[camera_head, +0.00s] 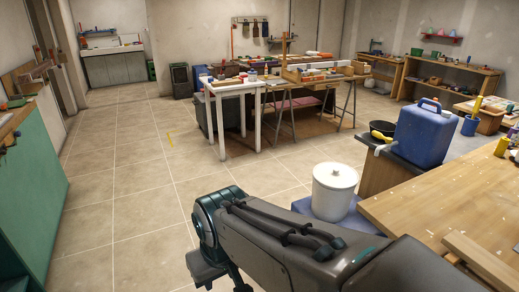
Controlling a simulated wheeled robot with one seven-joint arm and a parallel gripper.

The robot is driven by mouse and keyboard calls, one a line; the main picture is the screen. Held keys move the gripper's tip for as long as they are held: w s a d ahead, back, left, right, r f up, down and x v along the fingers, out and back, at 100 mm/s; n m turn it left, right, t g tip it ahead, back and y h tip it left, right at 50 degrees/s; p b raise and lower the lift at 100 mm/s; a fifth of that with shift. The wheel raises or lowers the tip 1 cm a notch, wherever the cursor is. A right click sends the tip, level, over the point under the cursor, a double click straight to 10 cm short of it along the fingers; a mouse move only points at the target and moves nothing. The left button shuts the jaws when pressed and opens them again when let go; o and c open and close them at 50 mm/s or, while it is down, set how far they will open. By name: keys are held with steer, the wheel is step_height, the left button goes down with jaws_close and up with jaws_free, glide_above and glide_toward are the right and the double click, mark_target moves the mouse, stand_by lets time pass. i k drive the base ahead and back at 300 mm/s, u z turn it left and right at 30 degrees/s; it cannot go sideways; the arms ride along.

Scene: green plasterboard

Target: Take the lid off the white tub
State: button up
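The white tub (332,198) stands upright to the right of the picture's middle, beside the wooden workbench. Its white lid (335,176) sits on top, with a small raised part at its centre. The tub's lower front is partly hidden behind my arm, which crosses the foreground from the lower right. My arm's bend lies left of the tub. My gripper is not in view, and nothing of mine visibly touches the lid.
A blue surface (302,205) shows beside the tub. A white-legged table (258,125) stands further back. The tiled floor (125,200) at left is mostly clear.

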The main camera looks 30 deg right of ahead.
mark_target(333, 174)
steer(key=z, duration=0.15)
steer(key=i, duration=1.55)
steer(key=z, duration=0.95)
steer(key=i, duration=1.1)
steer(key=z, duration=1.65)
steer(key=i, duration=0.7)
steer(key=z, duration=0.5)
